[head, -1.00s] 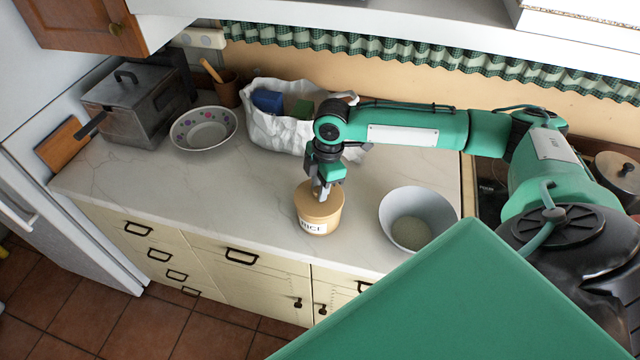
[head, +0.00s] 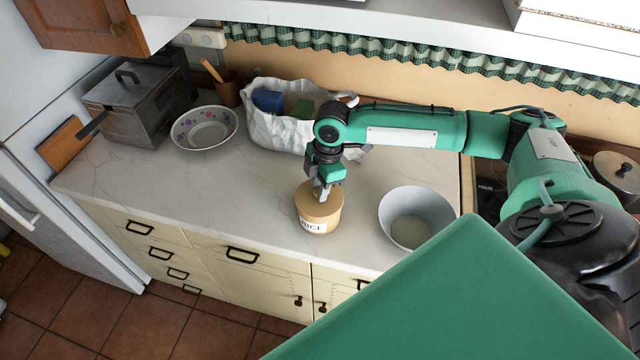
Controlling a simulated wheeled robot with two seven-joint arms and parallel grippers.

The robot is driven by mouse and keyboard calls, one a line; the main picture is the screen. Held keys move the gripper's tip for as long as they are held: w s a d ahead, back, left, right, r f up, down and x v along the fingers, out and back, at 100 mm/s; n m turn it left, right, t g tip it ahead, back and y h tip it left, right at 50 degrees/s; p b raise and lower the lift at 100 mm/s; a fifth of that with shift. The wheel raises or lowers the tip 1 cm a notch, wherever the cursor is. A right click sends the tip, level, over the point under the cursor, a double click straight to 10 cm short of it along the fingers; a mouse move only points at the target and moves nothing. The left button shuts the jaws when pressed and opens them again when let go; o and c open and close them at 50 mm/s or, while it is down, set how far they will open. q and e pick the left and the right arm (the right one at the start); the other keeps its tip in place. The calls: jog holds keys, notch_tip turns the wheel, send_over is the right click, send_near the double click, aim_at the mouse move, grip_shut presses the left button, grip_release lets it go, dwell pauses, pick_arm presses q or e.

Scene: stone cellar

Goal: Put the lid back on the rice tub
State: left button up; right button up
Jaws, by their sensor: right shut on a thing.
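The rice tub (head: 316,224) is a round tan tub with a white RICE label, standing upright near the counter's front edge. Its tan lid (head: 306,202) sits at the tub's top; I cannot tell whether it is fully seated. My right gripper (head: 322,194) points down from above and is shut on the lid, its fingers at the lid's middle. The arm comes in from the right. My left gripper is not in view.
A grey-white bowl (head: 412,203) with rice stands right of the tub. Behind are a white bag (head: 272,132) with packages and a dotted bowl (head: 203,146). The counter (head: 190,195) left of the tub is clear.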

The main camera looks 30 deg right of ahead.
jog(key=shift+p, duration=0.55)
dwell(0.6)
dwell(0.4)
jog(key=o, duration=1.5)
jog(key=shift+r, duration=0.1)
notch_tip(320, 180, up, 7)
jog(key=p, duration=0.8)
grip_shut()
